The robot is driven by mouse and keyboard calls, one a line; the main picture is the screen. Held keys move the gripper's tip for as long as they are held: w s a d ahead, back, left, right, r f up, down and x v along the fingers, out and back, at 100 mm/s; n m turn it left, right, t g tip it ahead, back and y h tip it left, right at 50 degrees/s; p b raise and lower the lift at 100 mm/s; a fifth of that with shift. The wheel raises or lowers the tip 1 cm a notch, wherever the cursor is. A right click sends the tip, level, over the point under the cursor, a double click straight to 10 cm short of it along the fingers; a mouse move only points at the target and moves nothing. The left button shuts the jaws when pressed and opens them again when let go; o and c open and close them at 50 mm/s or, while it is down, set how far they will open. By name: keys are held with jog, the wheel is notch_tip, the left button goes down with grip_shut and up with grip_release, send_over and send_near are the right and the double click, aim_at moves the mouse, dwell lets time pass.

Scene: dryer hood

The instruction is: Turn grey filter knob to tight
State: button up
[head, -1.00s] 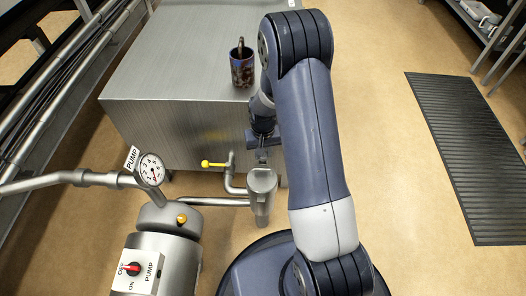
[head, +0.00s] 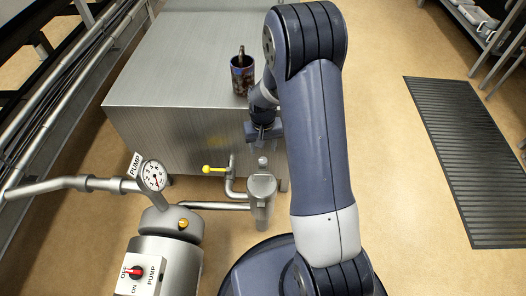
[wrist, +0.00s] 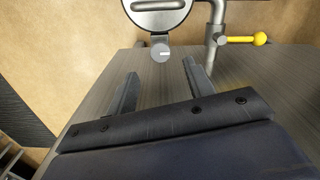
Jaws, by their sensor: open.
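The grey filter (head: 262,187) is a metal canister on the pipe in front of the steel cabinet. Its small grey knob (head: 263,161) sticks out on the cabinet side. In the wrist view the knob (wrist: 161,53) is round with a white mark, below the filter's round lid (wrist: 157,10). My gripper (wrist: 160,70) is open and empty. The knob lies just beyond the fingertips, roughly centred between them, with no visible contact. In the head view my gripper (head: 263,142) is partly hidden by my arm. The knob's tight marking cannot be read.
A yellow-handled valve (head: 215,169) stands close left of the filter, also in the wrist view (wrist: 259,39). The steel cabinet (head: 180,75) carries a dark patterned mug (head: 242,75). A pump with a red switch (head: 136,271) and a gauge (head: 153,175) stands front left.

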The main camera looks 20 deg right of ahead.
aim_at(263, 160)
notch_tip(263, 160, up, 4)
jog(key=shift+r+p, duration=0.15)
jog(key=shift+p, duration=0.25)
notch_tip(263, 160, down, 11)
jog(key=b, duration=0.3)
jog(key=shift+r, duration=0.1)
dwell(0.6)
